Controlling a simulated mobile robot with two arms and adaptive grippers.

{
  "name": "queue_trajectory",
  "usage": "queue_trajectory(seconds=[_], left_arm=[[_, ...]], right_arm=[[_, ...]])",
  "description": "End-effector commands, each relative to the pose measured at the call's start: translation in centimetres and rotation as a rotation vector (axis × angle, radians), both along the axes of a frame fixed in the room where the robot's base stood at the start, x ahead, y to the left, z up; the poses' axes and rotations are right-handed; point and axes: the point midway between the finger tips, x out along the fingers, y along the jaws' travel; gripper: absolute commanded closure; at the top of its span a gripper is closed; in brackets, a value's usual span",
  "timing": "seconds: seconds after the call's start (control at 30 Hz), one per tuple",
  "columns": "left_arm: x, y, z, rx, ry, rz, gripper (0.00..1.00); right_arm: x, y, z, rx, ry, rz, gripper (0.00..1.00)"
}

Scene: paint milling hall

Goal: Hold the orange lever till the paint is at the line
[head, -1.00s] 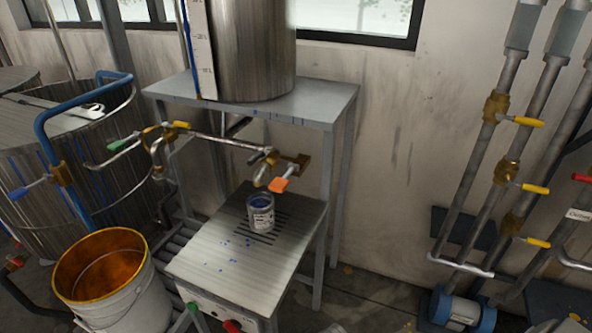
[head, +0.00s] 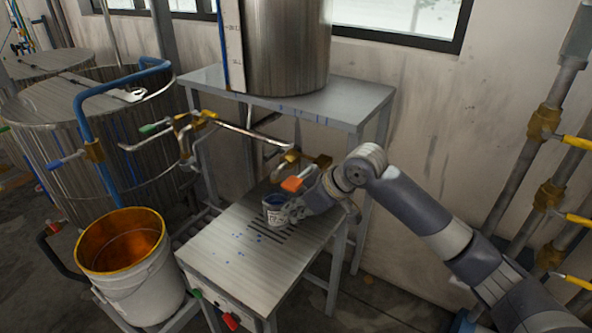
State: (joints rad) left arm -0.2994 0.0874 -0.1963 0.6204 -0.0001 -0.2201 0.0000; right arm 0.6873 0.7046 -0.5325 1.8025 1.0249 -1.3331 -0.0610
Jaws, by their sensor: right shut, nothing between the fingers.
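The orange lever (head: 293,184) sits on a brass valve (head: 320,161) at the end of a pipe, under the grey stand. A small open can (head: 273,216) with a pale label stands upright below the spout on the slotted bench top (head: 225,252). Its inside looks blue, but the paint level and any line are too small to tell. My right gripper (head: 303,208) is shut and empty, just right of the can and below the lever. I cannot tell whether it touches either. My left gripper is not in view.
A white bucket (head: 148,285) with an orange inside stands left of the bench. A steel tank (head: 285,45) with a scale stands on the grey stand (head: 340,93). Blue, green and yellow valve handles lie left of the lever. Pipes with yellow handles (head: 577,141) line the right.

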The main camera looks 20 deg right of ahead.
Motion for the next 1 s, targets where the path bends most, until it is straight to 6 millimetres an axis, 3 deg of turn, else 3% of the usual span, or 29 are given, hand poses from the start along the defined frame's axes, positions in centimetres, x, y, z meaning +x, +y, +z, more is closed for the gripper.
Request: queue_trajectory(seconds=[0.03, 0.2, 0.43, 0.6, 1.0], left_arm=[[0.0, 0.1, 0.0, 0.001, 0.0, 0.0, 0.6], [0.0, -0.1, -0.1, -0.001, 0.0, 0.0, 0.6], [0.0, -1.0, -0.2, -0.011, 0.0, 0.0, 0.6], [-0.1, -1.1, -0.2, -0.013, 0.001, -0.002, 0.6], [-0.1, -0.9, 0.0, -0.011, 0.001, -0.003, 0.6]], right_arm=[[1.0, -1.1, 2.3, -0.002, -0.02, -0.003, 1.0], [2.6, -3.5, 8.8, 0.021, -0.052, -0.007, 1.0], [3.2, -5.7, 14.8, 0.055, -0.084, -0.018, 1.0], [3.2, -6.3, 16.2, 0.068, -0.089, -0.023, 1.0], [3.3, -6.1, 16.0, 0.069, -0.088, -0.021, 1.0]])
